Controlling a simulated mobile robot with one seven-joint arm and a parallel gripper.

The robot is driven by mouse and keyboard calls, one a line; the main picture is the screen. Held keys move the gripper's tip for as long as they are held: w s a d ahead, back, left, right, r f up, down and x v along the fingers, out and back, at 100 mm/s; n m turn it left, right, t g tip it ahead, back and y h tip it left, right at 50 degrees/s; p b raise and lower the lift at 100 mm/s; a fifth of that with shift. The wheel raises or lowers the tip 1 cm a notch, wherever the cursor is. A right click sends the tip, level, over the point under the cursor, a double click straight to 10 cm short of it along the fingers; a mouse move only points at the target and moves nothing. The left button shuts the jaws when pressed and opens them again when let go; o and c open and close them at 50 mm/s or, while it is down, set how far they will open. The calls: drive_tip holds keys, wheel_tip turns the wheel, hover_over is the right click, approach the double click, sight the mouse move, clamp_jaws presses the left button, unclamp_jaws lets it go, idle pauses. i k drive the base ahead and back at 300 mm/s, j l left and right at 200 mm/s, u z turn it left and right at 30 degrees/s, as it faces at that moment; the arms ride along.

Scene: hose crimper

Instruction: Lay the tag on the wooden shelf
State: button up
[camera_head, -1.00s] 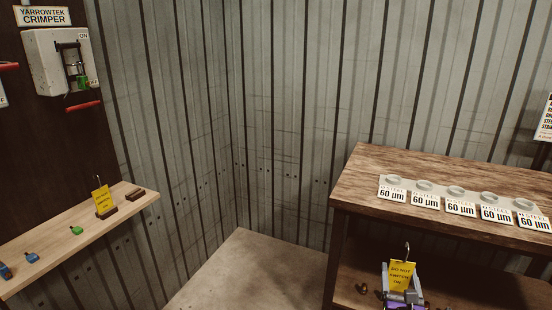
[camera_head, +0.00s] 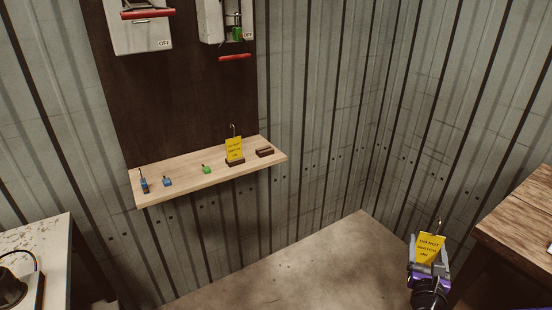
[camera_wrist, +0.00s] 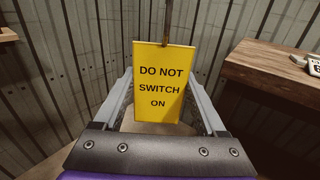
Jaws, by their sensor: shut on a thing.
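A yellow tag (camera_head: 428,248) reading "DO NOT SWITCH ON" is held upright in my gripper (camera_head: 430,266), with its hook pointing up. It also shows in the wrist view (camera_wrist: 161,85), between the two grey fingers. My gripper is at the lower right of the head view, well away from the shelf. The light wooden shelf (camera_head: 190,181) is on the dark wall panel at the left centre. A second yellow tag (camera_head: 234,150) stands on the shelf in a dark holder (camera_head: 235,162).
On the shelf are an empty-looking dark block (camera_head: 265,152), a green padlock (camera_head: 206,169) and blue padlocks (camera_head: 167,181). A wooden table (camera_head: 520,215) stands at the right, a pale table (camera_head: 40,250) at the left. Open floor (camera_head: 300,270) lies between.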

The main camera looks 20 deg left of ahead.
sight(199, 163)
drive_tip(key=i+j+u, duration=0.1)
drive_tip(key=i+u, duration=0.2)
drive_tip(key=u, duration=0.2)
drive_tip(key=i+u, duration=0.3)
drive_tip(key=u, duration=0.15)
drive_tip(key=i+u, duration=0.35)
drive_tip(key=i+j, duration=0.05)
drive_tip(key=i, duration=0.05)
